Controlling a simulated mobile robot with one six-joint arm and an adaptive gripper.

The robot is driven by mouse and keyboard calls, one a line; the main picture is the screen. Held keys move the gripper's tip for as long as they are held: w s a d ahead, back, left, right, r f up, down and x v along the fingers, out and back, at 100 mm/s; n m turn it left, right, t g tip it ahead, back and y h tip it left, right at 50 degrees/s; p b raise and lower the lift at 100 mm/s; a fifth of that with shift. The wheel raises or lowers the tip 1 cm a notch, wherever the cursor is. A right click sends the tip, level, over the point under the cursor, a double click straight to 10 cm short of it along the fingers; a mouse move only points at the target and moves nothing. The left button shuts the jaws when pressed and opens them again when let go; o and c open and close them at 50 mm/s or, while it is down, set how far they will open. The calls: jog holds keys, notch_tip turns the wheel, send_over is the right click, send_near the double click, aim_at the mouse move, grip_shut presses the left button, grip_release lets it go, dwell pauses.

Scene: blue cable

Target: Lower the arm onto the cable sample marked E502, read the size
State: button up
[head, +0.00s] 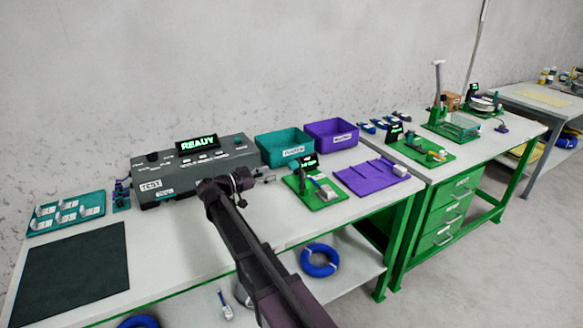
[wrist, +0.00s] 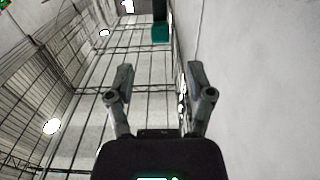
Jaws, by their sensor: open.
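No label reading E502 is legible in either view, so I cannot tell which piece is that sample. Small blue pieces (head: 381,125) lie in a row at the back of the right bench; their markings are too small to read. My gripper (head: 268,179) is over the left bench, in front of the grey test box, away from those pieces. In the wrist view my gripper (wrist: 160,82) has its two fingers apart with nothing between them. That view faces the wall and ceiling, with no cable sample in it.
The grey test box (head: 190,172) shows READY. A teal bin (head: 283,148) and a purple bin (head: 331,136) stand beside it. Green fixtures (head: 316,192) and a purple board (head: 371,178) lie nearby. A teal tray (head: 65,213) and dark mat (head: 75,268) are left. A blue coil (head: 319,273) lies below.

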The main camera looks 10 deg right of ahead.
aim_at(289, 167)
jog(key=x, duration=0.9)
jog(key=shift+c, duration=0.2)
